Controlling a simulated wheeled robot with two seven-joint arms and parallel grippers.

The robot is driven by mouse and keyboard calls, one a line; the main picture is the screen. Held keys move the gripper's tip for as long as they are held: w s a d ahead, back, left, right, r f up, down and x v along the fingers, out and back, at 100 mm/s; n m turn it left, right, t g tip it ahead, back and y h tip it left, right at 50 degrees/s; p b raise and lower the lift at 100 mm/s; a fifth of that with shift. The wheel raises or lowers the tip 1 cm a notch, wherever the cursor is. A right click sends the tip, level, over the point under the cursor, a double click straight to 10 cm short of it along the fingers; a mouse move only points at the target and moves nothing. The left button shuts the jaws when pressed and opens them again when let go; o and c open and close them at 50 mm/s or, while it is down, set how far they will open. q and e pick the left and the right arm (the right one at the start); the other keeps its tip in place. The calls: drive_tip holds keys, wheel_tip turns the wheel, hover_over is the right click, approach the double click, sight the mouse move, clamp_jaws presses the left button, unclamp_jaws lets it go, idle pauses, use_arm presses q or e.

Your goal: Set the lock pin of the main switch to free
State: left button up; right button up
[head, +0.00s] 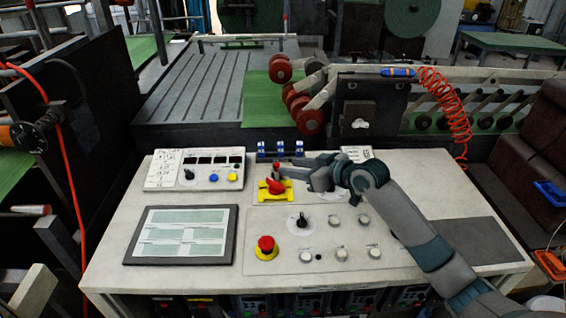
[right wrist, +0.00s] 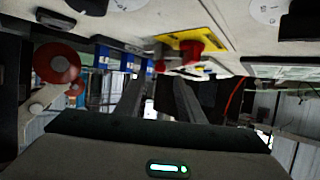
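The main switch (head: 275,187) is a red handle on a yellow plate near the back middle of the sloped panel. A small reddish upright part, perhaps the lock pin (head: 276,170), stands at the switch; its setting is too small to read. My right gripper (head: 288,168) reaches in from the right, its fingertips close beside the switch. In the right wrist view the two dark fingers (right wrist: 158,98) are apart with nothing clearly held between them. The red switch (right wrist: 193,52) and its yellow plate (right wrist: 205,36) show just beyond the fingertips. My left gripper is out of view.
Blue-and-white blocks (head: 268,150) stand just behind the switch. A black knob (head: 302,221), a red emergency button (head: 266,245) and several white buttons lie in front. A screen (head: 182,236) and a button box (head: 195,170) are at left. The panel's right side has a dark pad (head: 462,241).

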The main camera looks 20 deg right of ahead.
sight(279, 165)
drive_tip(key=shift+p+x, duration=0.45)
drive_tip(key=shift+x, duration=2)
drive_tip(key=shift+c, duration=0.3)
clamp_jaws()
